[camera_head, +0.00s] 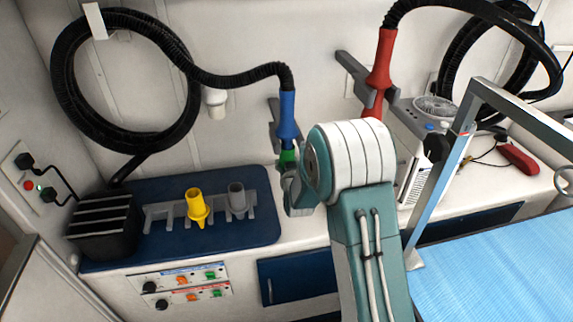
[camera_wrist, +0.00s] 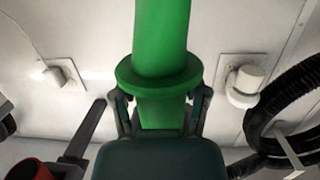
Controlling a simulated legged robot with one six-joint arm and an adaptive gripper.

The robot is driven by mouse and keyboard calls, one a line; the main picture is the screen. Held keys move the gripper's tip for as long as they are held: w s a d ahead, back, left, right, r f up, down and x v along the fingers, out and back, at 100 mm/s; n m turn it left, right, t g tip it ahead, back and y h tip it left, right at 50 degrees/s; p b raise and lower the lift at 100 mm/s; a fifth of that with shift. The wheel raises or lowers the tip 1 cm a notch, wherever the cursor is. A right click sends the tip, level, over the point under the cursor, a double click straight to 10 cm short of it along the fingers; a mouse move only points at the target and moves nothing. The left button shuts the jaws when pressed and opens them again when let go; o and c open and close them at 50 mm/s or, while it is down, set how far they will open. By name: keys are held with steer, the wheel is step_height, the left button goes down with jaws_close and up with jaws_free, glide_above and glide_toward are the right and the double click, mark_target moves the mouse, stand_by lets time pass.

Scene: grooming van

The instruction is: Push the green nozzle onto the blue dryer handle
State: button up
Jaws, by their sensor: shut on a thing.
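The blue dryer handle (camera_head: 287,115) hangs nose down from a black hose, in a grey wall holder (camera_head: 273,125). The green nozzle (camera_head: 288,157) is directly below the handle's lower end. In the head view the two look in line and close; I cannot tell whether they touch or overlap. My gripper (camera_head: 287,170) is shut on the green nozzle, partly hidden behind my arm. In the wrist view my gripper's fingers (camera_wrist: 162,106) clasp the green nozzle (camera_wrist: 160,45) just below its flange. The blue handle does not show there.
A blue mat (camera_head: 225,245) bears a grey rack with a yellow nozzle (camera_head: 198,207) and a grey nozzle (camera_head: 238,199). A black box (camera_head: 105,228) stands left. The red dryer handle (camera_head: 381,65) hangs to the right, above a white machine (camera_head: 415,135). A blue-topped table (camera_head: 500,270) is front right.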

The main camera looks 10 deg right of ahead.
steer(key=shift+r, duration=0.45)
stand_by(0.4)
steer(key=o, duration=1.4)
steer(key=shift+c, duration=0.2)
steer(key=s+r+g, duration=0.3)
steer(key=s+r, duration=0.2)
steer(key=s, duration=0.9)
steer(key=s+r+g, duration=0.4)
steer(key=s+r, duration=0.1)
steer(key=s, duration=0.8)
steer(key=s+r+g, duration=0.3)
steer(key=s+r, duration=0.2)
steer(key=s, duration=0.9)
steer(key=shift+s+n+g+y, duration=0.3)
steer(key=shift+s+y, duration=0.05)
steer(key=shift+y, duration=0.05)
